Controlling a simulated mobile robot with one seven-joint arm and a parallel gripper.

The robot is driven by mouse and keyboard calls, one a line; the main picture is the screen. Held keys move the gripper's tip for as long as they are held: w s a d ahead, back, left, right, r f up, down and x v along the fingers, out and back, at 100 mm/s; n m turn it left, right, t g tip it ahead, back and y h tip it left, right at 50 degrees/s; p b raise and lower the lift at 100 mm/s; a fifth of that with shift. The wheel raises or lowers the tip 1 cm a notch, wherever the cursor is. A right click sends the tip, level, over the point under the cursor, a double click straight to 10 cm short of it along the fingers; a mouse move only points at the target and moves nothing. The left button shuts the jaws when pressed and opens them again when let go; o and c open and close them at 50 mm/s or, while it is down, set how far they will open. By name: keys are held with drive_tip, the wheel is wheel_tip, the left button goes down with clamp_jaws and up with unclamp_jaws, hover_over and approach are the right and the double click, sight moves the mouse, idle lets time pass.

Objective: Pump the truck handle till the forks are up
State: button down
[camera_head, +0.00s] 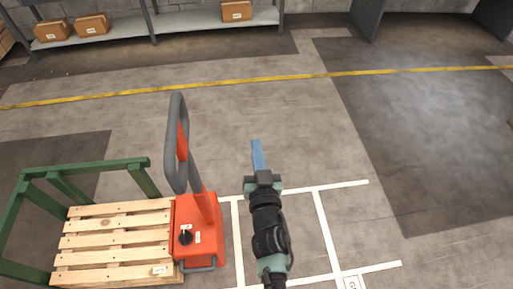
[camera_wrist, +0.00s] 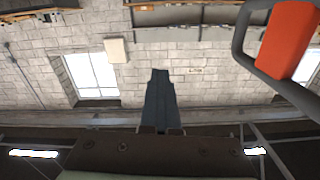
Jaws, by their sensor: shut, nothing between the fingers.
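The pallet truck's orange body (camera_head: 200,228) stands at the lower middle left, with a black knob on it. Its handle (camera_head: 178,140), a grey loop with an orange panel, stands up nearly upright. The handle's loop (camera_wrist: 243,45) also shows at the upper right of the wrist view. My gripper (camera_head: 257,148) is to the right of the handle, apart from it, with its blue fingers shut and empty. The fingers (camera_wrist: 159,98) show together in the middle of the wrist view. The forks are hidden under the wooden pallet (camera_head: 115,240).
A green rail frame (camera_head: 85,168) stands around the pallet's far and left sides. White floor lines (camera_head: 325,235) mark bays on the right. A yellow line (camera_head: 220,87) crosses the floor; beyond it is a shelf (camera_head: 190,23) with boxes. Floor right of my arm is clear.

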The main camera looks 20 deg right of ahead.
idle(0.4)
drive_tip(key=c, duration=0.6)
unclamp_jaws()
drive_tip(key=shift+s, duration=0.1)
drive_tip(key=shift+v, duration=6.4)
drive_tip(key=shift+r, duration=0.1)
